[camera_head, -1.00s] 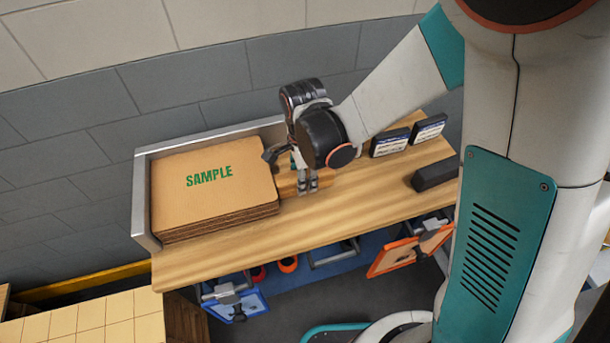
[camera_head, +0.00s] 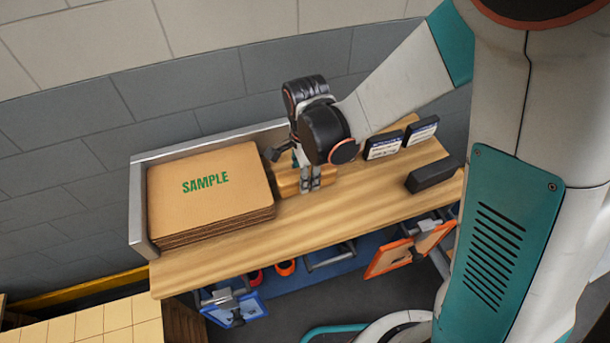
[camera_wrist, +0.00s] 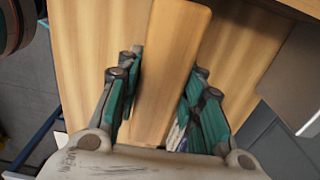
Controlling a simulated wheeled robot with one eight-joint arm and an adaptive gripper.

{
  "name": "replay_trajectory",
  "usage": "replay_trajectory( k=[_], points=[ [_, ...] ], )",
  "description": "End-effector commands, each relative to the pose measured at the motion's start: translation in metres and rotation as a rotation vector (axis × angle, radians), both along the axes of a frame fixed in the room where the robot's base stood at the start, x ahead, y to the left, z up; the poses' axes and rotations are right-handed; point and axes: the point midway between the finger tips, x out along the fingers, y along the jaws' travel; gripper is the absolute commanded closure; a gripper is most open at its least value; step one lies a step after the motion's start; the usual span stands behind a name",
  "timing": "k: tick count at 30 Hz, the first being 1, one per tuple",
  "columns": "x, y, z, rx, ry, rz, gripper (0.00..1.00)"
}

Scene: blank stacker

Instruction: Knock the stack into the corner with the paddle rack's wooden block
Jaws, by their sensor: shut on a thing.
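A stack of brown cardboard blanks (camera_head: 210,205), its top sheet printed "SAMPLE" in green, lies at the left end of the wooden bench, inside the corner of a grey metal fence (camera_head: 138,215). Its edges look fairly even. My gripper (camera_head: 311,178) is just right of the stack, low over the bench. It is shut on the wooden block (camera_head: 285,183). In the wrist view the block (camera_wrist: 170,70) runs lengthwise between my gripper's fingers (camera_wrist: 160,95). The block's far end points away from the wrist. Whether the block touches the stack cannot be told.
Two dark labelled boxes (camera_head: 385,145) and a black bar (camera_head: 435,174) sit on the bench (camera_head: 350,215) to the right. Below its front edge hang a blue-framed paddle (camera_head: 235,308) and an orange-framed one (camera_head: 388,259). A grey wall stands behind.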

Motion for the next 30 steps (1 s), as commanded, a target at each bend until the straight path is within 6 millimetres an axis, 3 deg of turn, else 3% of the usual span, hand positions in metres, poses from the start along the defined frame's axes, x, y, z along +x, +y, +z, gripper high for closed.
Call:
replay_trajectory(
  k=[21,30],
  points=[
    [0.000,0.000,0.068,0.000,0.000,0.000,0.97],
    [0.000,0.000,0.072,0.000,0.000,0.000,0.97]
  ],
)
